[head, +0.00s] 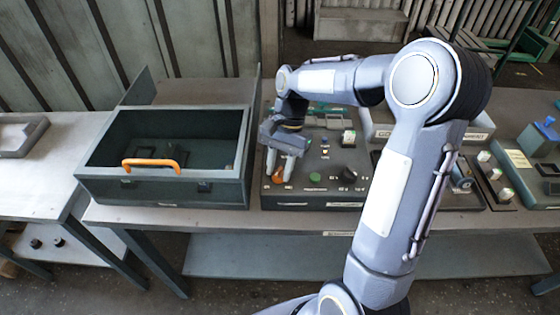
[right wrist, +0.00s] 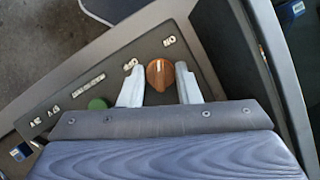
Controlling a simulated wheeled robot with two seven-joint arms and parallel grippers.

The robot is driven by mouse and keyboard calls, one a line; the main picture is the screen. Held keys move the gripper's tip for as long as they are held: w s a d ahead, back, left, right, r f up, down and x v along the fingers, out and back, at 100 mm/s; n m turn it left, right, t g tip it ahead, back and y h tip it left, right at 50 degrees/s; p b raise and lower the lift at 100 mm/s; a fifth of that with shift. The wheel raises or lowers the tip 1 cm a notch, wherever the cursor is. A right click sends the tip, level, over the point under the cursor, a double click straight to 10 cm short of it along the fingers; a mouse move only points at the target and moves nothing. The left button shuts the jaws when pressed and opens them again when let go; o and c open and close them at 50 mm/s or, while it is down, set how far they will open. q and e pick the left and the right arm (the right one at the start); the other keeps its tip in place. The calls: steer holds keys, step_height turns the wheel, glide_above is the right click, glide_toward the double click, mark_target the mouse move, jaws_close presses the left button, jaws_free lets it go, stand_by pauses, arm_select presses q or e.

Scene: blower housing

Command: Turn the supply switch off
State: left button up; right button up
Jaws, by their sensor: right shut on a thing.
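The orange rotary switch knob (head: 278,176) sits at the front left of the dark control panel (head: 312,203). In the right wrist view the knob (right wrist: 160,73) shows between two pale fingers, with OFF and ON labels upside down beyond it. A thin line on its face points roughly away from the gripper, between the two labels; its exact setting I cannot tell. My right gripper (head: 284,167) reaches down to the panel from above and is shut on the knob, one finger on each side (right wrist: 160,88). My left gripper is not in view.
A black knob (head: 348,175) and a green button (head: 315,177) stand right of the orange knob. A dark open box with an orange handle (head: 151,162) sits left of the panel. More panels with switches (head: 492,172) stand to the right, partly behind my right arm.

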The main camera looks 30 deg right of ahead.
steer(key=n, duration=0.1)
steer(key=n+p, duration=0.1)
steer(key=n, duration=0.1)
steer(key=shift+w+a+r+g+h, duration=0.1)
steer(key=shift+r+g+h, duration=0.05)
steer(key=shift+g+h, duration=0.25)
steer(key=n+h+p, duration=0.1)
steer(key=n+p, duration=0.1)
steer(key=n, duration=0.1)
steer(key=shift+n+g, duration=0.3)
steer(key=shift+g, duration=0.1)
steer(key=n+h, duration=0.1)
steer(key=n, duration=0.2)
steer(key=shift+a+h+p, duration=0.15)
steer(key=shift+h+p, duration=0.15)
steer(key=shift+a+n+h, duration=0.1)
steer(key=shift+n+h, duration=0.6)
steer(key=shift+n, duration=1.5)
steer(key=o, duration=1)
steer(key=shift+c, duration=0.2)
